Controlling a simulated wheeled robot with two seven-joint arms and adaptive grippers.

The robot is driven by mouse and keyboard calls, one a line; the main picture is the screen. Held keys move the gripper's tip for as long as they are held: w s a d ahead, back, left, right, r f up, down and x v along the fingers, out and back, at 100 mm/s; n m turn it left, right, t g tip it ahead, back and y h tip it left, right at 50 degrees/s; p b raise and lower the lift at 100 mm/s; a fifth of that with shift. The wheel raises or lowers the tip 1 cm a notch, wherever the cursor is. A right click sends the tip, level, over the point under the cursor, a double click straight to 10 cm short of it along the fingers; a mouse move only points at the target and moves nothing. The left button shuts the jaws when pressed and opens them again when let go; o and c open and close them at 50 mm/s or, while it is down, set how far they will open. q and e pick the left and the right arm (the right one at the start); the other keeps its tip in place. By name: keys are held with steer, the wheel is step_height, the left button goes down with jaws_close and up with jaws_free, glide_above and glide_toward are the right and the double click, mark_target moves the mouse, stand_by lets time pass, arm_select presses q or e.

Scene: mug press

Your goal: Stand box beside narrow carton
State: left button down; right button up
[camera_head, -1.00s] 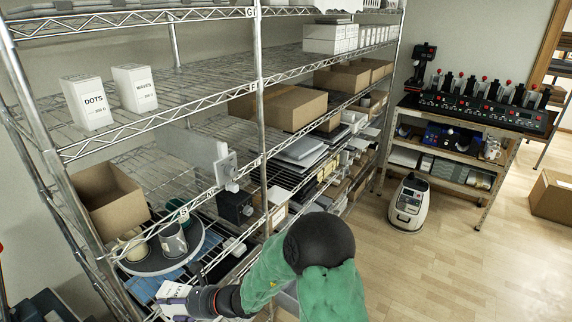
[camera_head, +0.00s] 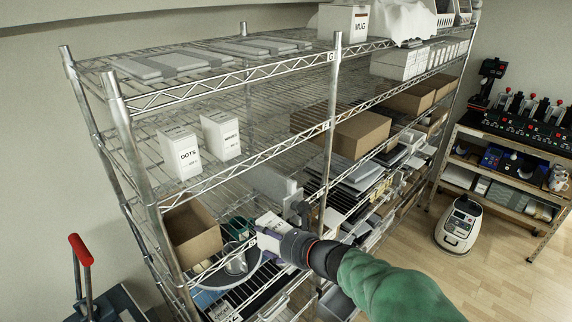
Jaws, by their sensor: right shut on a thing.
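My right gripper (camera_head: 283,236) reaches in from the lower right and is shut on a small white box (camera_head: 268,224). It holds the box in front of the rack, below the shelf that bears two white cartons. The box's label is too small to read, and the fingers hide part of it. On that shelf, toward its left end, stand an upright carton marked DOTS (camera_head: 180,156) and, just right of it, one marked WAVES (camera_head: 220,137). A gap separates them. I cannot tell which is the narrow carton. My left gripper is not in view.
The wire shelf (camera_head: 262,150) is bare right of WAVES, up to a brown box (camera_head: 358,137). A metal post (camera_head: 331,120) stands at the rack's front. Below are an open cardboard box (camera_head: 193,236) and a round tray with mugs. A red handle (camera_head: 80,250) rises at left.

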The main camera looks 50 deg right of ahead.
steer(key=w, duration=0.6)
steer(key=w+d+p, duration=0.1)
steer(key=w, duration=0.5)
steer(key=w+d, duration=0.1)
steer(key=w, duration=0.5)
step_height(320, 180, down, 3)
steer(key=shift+r, duration=0.1)
steer(key=shift+f, duration=0.35)
steer(key=shift+f, duration=0.1)
steer(key=o, duration=1.6)
steer(key=shift+f, duration=0.1)
